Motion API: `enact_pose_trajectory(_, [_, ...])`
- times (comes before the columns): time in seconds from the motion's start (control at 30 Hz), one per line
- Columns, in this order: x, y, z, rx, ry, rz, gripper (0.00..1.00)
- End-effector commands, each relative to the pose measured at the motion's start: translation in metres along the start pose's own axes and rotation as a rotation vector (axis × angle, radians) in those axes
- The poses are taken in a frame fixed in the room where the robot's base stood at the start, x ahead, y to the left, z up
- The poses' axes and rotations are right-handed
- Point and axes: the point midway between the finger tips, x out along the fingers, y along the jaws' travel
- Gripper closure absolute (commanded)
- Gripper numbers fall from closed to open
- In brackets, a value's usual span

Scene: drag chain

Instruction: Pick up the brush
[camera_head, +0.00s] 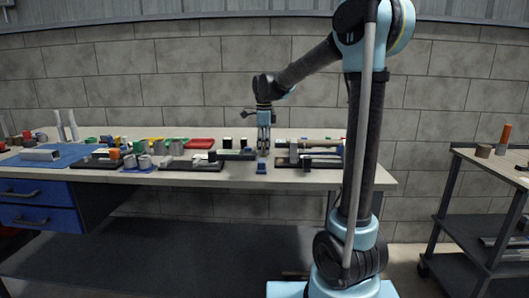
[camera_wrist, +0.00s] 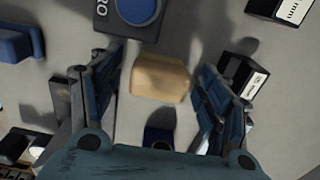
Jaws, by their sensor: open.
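My gripper (camera_head: 264,147) points straight down over the middle-right part of the workbench (camera_head: 310,178), its fingers close above the surface. In the wrist view my gripper (camera_wrist: 160,72) is open, one finger on each side of a tan, wood-coloured block (camera_wrist: 160,78). There are gaps between the block and both fingers, so nothing is held. The block may be the brush; I see no bristles and cannot tell for sure. A small blue object (camera_wrist: 158,136) is partly hidden behind my gripper's palm.
In the wrist view, a dark box with a blue round top (camera_wrist: 138,10) is close beyond the block. A black labelled block (camera_wrist: 243,75) is by the right finger, and a blue piece (camera_wrist: 18,44) lies left. A red tray (camera_head: 200,143) is among the clutter left of my gripper.

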Motion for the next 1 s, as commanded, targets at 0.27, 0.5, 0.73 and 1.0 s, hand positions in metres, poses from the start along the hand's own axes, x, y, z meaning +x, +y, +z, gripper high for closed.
enact_pose_trajectory(0.27, [0.000, 0.000, -0.001, 0.001, 0.000, 0.000, 0.66])
enact_pose_trajectory(0.5, [0.000, -0.001, -0.001, 0.002, 0.000, 0.000, 0.78])
enact_pose_trajectory(0.73, [-0.006, -0.001, -0.001, 0.002, 0.000, 0.000, 0.78])
enact_pose_trajectory(1.0, [-0.047, 0.000, -0.001, 0.002, 0.000, 0.000, 0.78])
